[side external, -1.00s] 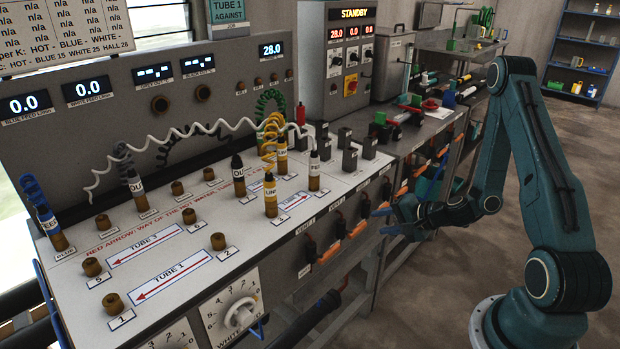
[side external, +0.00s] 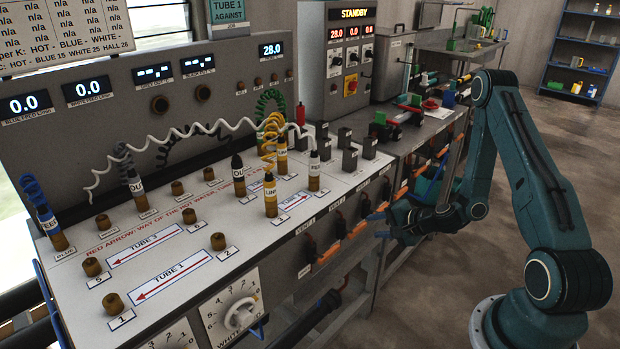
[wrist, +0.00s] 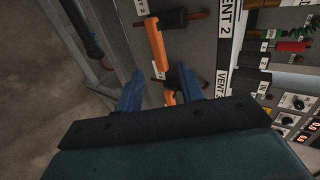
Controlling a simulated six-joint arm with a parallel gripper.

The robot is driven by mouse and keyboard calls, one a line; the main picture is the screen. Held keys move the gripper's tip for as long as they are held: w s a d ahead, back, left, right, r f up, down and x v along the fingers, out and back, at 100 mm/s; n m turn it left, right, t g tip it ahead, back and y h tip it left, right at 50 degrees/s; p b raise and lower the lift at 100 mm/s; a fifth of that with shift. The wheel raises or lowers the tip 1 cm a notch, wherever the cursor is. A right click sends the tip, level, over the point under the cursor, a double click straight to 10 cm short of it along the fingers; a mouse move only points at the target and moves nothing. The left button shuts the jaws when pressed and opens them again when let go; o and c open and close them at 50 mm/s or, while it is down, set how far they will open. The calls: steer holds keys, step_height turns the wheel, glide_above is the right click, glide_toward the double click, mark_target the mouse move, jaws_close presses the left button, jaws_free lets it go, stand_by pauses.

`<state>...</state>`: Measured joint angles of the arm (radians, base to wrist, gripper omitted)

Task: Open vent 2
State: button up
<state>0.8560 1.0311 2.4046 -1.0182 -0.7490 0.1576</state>
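The vent 2 valve shows in the wrist view as a dark body with an orange lever (wrist: 154,42), beside the VENT 2 label (wrist: 230,18). In the side view its orange lever (side external: 356,230) is on the bench front, below its label. My gripper (wrist: 160,88) is open, its two blue fingers apart with nothing clasped. Between and beyond the fingers is another orange lever (wrist: 170,97), near the VENT 3 label (wrist: 222,88) and partly hidden by my gripper. In the side view my gripper (side external: 375,222) is close to the bench front; contact cannot be told.
The vent 1 lever (side external: 327,255) is further left along the bench front. More orange levers line the front to the right. Hoses and brown sockets crowd the bench top (side external: 190,265). The floor (side external: 435,300) in front is open.

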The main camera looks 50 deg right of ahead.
mark_target(363, 227)
steer(key=shift+x, duration=3.4)
jaws_close()
